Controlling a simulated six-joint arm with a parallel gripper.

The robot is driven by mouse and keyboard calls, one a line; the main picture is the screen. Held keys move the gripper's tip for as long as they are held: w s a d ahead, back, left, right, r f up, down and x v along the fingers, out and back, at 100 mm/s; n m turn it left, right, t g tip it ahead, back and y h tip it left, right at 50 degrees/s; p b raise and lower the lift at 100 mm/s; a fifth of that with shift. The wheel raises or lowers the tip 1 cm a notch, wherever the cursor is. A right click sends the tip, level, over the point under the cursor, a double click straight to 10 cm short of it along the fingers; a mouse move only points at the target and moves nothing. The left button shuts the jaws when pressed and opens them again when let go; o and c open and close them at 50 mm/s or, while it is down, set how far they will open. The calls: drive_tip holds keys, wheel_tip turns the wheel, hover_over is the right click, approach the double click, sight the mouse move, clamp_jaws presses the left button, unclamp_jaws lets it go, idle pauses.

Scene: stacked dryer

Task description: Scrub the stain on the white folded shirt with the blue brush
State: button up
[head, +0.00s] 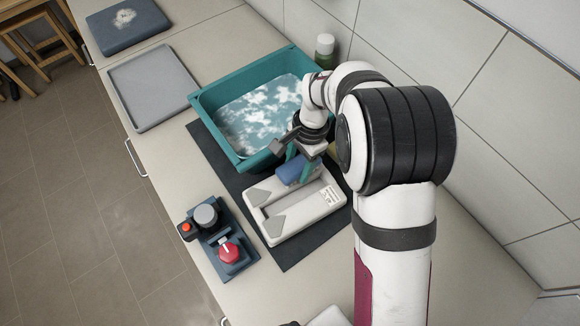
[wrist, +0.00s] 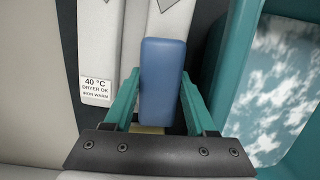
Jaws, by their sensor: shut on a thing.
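The white folded shirt (head: 322,204) lies on a dark mat, with a care label at its right side. The label also shows on the shirt in the wrist view (wrist: 99,45). The blue brush (head: 292,171) is between the teal fingers of my gripper (head: 297,163), over the shirt's far edge. In the wrist view the brush (wrist: 162,80) sits upright in the picture, with a finger of my gripper (wrist: 160,84) on each side. I cannot tell whether the brush touches the shirt. No stain is discernible; the brush and my arm hide part of the shirt.
A teal basin (head: 240,163) of foamy water stands just behind the shirt. A control box with a red knob (head: 229,251) is at the front left. A grey tray (head: 153,87), a dark blue folded cloth (head: 127,27) and a green bottle (head: 325,51) stand further back.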

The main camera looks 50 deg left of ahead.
drive_tip(key=shift+w+d+f, duration=0.15)
drive_tip(key=shift+w, duration=1.2)
drive_tip(key=shift+c, duration=0.7)
drive_tip(key=shift+r, duration=3)
drive_tip(key=shift+r, duration=1.55)
